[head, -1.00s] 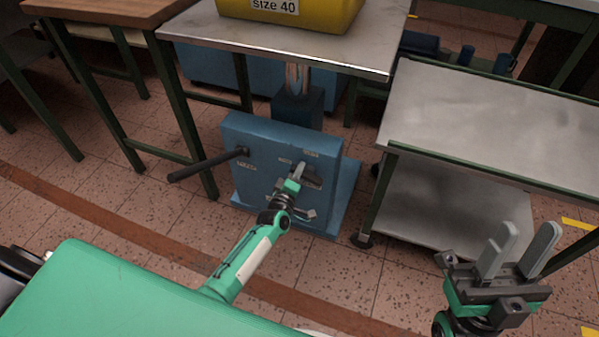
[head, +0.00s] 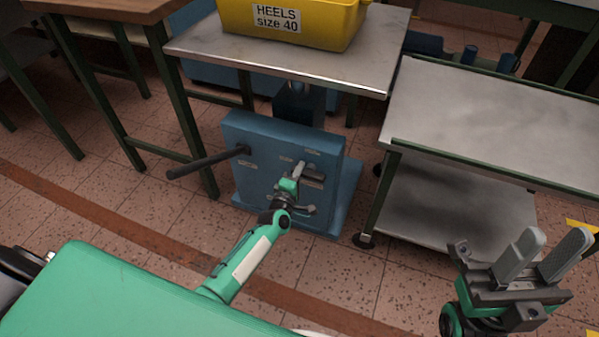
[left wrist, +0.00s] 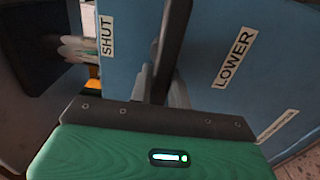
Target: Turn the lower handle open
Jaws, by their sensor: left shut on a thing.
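The lower handle (left wrist: 172,45) is a dark bar on the front of a blue lift housing (head: 255,140). In the left wrist view it runs between a SHUT label (left wrist: 107,36) and a LOWER label (left wrist: 234,58). My left gripper (head: 296,178) is shut on this handle, with its grey fingers on either side of the bar in the left wrist view (left wrist: 160,88). In the head view the gripper partly hides the handle. My right gripper (head: 540,262) is open and empty, off to the right above the floor.
A metal lift top (head: 330,70) carries a yellow bin (head: 330,25) labelled HEELS size 40. A long black lever (head: 205,162) sticks out left from the housing. A grey metal table (head: 480,120) stands close on the right. Tiled floor is free in front.

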